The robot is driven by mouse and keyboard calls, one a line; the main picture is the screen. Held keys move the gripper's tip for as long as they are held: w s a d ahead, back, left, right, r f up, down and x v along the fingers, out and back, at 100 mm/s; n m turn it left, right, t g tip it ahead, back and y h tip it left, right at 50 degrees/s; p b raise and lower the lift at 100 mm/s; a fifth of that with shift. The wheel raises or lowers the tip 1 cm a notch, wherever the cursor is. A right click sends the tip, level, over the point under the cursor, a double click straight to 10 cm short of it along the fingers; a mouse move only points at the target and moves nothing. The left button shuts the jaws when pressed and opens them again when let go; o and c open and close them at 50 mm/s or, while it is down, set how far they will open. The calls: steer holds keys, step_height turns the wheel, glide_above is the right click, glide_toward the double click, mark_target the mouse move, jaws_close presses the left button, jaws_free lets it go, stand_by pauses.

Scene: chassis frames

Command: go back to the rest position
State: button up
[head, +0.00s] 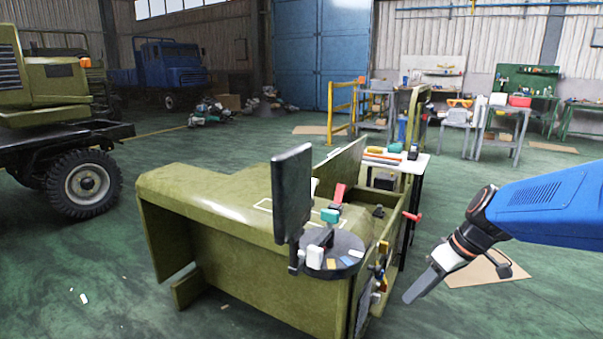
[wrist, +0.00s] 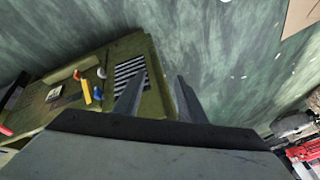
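My gripper (head: 418,288) is at the lower right in the head view, at the end of my blue arm. It points down and to the left. It hangs in the air to the right of an olive-green chassis body (head: 215,205). In the wrist view my gripper (wrist: 157,88) has its two fingers apart with nothing held between them. The green chassis panel (wrist: 152,103), with a striped grille (wrist: 130,75), lies below and to the left of the fingers. I cannot tell the exact gap to it.
A round dark tray (head: 345,262) with small parts and a dark upright screen (head: 292,190) are on the chassis. A white-topped table (head: 418,162) stands behind it. A cardboard sheet (head: 487,272) lies on the floor beyond my gripper. Green floor at the lower right is clear.

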steer(key=s+r+m+t+h, duration=0.2)
steer(key=s+m+h, duration=0.2)
steer(key=s, duration=1.2)
steer(key=shift+d+m, duration=0.15)
steer(key=shift+m, duration=0.65)
steer(key=shift+s+d+m+t+h, duration=0.3)
steer(key=shift+s+h, duration=0.1)
steer(key=shift+s, duration=0.2)
steer(key=shift+c, duration=0.9)
